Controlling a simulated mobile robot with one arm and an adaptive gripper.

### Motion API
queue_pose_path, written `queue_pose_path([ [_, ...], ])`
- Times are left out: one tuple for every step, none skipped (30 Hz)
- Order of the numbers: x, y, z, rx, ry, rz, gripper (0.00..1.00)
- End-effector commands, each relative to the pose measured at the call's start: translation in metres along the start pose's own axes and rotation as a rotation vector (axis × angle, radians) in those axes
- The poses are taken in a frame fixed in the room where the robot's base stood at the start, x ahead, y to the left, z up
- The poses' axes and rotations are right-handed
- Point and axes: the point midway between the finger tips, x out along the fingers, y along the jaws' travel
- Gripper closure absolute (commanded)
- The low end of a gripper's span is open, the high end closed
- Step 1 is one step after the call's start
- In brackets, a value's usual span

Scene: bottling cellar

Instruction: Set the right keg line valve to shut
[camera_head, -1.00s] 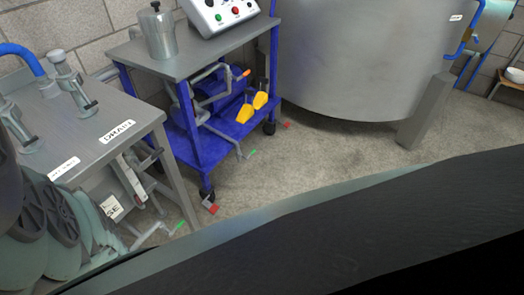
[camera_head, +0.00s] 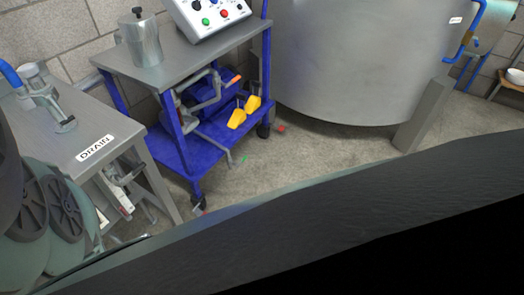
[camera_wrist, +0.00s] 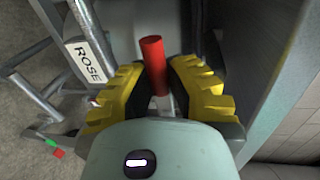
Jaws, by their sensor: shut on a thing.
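In the wrist view a red handle (camera_wrist: 153,62) stands up between the two yellow-padded fingers of my gripper (camera_wrist: 162,74), which is shut on it. A pale stem shows just below the red part. The valve body under it is mostly hidden by my gripper. A white plate reading ROSE (camera_wrist: 88,62) is to the left of the handle, on a grey bracket. In the head view my gripper is not visible, and the red handle cannot be made out there.
A grey metal table with a DRAIN label (camera_head: 97,148) stands at left, with a grey fitting (camera_head: 45,98) on top. A blue cart (camera_head: 200,152) with yellow scoops (camera_head: 237,118) and a control box (camera_head: 208,18) stands behind. A large steel tank (camera_head: 360,60) is beyond.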

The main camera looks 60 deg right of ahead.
Motion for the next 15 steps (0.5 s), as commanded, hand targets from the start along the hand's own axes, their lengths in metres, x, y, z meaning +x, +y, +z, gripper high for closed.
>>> queue_pose_path([
  [0.0009,-0.0026,-0.0017,0.002,0.004,-0.008,1.0],
  [0.0009,-0.0026,-0.0017,0.002,0.004,-0.008,1.0],
  [0.0009,-0.0026,-0.0016,0.002,0.004,-0.008,1.0],
  [0.0009,-0.0025,-0.0016,0.002,0.004,-0.007,1.0],
  [0.0009,-0.0025,-0.0016,0.002,0.004,-0.007,1.0],
  [0.0009,-0.0025,-0.0016,0.002,0.004,-0.007,1.0],
  [0.0009,-0.0025,-0.0016,0.001,0.004,-0.007,1.0],
  [0.0008,-0.0024,-0.0015,0.001,0.004,-0.007,1.0],
  [0.0008,-0.0024,-0.0014,0.001,0.004,-0.007,1.0],
  [0.0008,-0.0024,-0.0015,0.001,0.004,-0.007,1.0],
  [0.0008,-0.0024,-0.0014,0.001,0.004,-0.007,0.81],
  [0.0008,-0.0023,-0.0014,0.001,0.004,-0.007,0.77],
  [0.0007,-0.0021,-0.0013,0.001,0.003,-0.006,0.74],
  [0.0007,-0.0019,-0.0012,0.001,0.003,-0.006,0.71],
  [0.0006,-0.0016,-0.0012,0.001,0.003,-0.005,0.66],
])
